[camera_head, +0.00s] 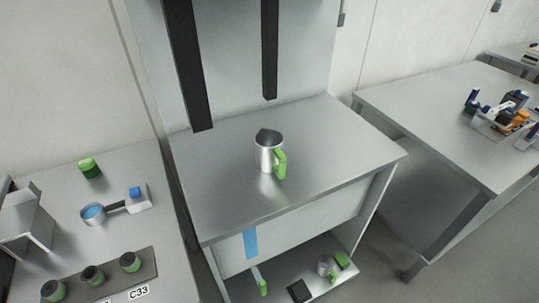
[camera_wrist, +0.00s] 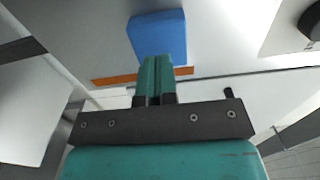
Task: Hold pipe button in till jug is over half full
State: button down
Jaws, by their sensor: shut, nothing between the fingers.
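A metal jug (camera_head: 268,152) with a green handle stands upright on a steel table (camera_head: 215,185) in the head view. Its inside looks dark, and I cannot tell how full it is. My gripper (camera_wrist: 158,60) shows only in the wrist view, with its teal fingers shut together and empty. A blue block (camera_wrist: 158,28), possibly the pipe button, lies straight ahead of the fingertips, which overlap its lower edge in the picture. I cannot tell whether they touch it. No pipe outlet or stream of liquid is clearly visible.
Two dark vertical bars (camera_head: 187,65) hang behind the jug. The left bench (camera_head: 140,235) holds a pan, a green-lidded pot and several small dark-topped jars. A shelf below the table (camera_head: 275,290) holds small items. The right table (camera_head: 410,110) carries a mechanical assembly. The table around the jug is clear.

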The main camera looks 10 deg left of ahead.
jog(key=shift+p+x, duration=0.85)
jog(key=shift+x, duration=1.05)
dwell(6.1)
